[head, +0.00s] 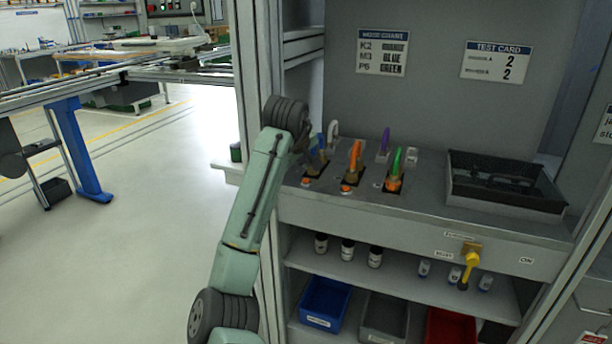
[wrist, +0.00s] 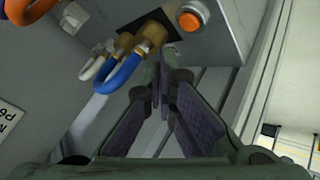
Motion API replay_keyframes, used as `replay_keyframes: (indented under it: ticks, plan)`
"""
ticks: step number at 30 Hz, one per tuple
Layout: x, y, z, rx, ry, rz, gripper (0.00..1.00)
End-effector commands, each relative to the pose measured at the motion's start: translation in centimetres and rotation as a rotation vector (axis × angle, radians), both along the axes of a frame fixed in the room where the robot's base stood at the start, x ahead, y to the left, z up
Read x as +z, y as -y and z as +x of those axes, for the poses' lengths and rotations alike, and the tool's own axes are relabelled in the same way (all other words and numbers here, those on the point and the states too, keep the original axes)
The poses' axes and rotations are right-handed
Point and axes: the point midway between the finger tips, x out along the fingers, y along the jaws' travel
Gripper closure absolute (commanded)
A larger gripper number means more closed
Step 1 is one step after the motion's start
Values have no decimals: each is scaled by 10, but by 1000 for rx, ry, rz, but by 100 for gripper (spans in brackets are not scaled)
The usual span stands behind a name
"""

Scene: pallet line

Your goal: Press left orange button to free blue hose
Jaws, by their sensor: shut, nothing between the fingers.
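The left orange button (head: 306,183) is on the sloped grey panel, in front of the leftmost dark socket. In the wrist view the orange button (wrist: 191,17) sits in a pale round collar near the top edge. The blue hose (wrist: 120,76) is beside it, curving from a brass fitting at a black socket plate; in the head view the blue hose (head: 317,158) is partly hidden by my arm. My gripper (wrist: 163,82) is shut and empty. Its tips appear below the button and right of the brass fitting in the picture; contact cannot be told.
A black tray (head: 503,206) lies further right. A yellow handle (head: 471,260) projects below the panel. A grey upright post (head: 247,60) stands close to my arm.

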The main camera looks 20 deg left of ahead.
Motion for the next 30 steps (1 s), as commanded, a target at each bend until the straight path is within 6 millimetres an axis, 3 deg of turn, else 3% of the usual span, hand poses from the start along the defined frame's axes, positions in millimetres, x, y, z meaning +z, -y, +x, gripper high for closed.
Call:
replay_keyframes:
  ticks: [1, 7, 30]
  plan:
    - [10, 1, 0, -1, 0, -1, 100]
    - [28, 0, 0, 1, 0, -1, 100]
    - [28, 0, 0, 0, 0, 0, 100]
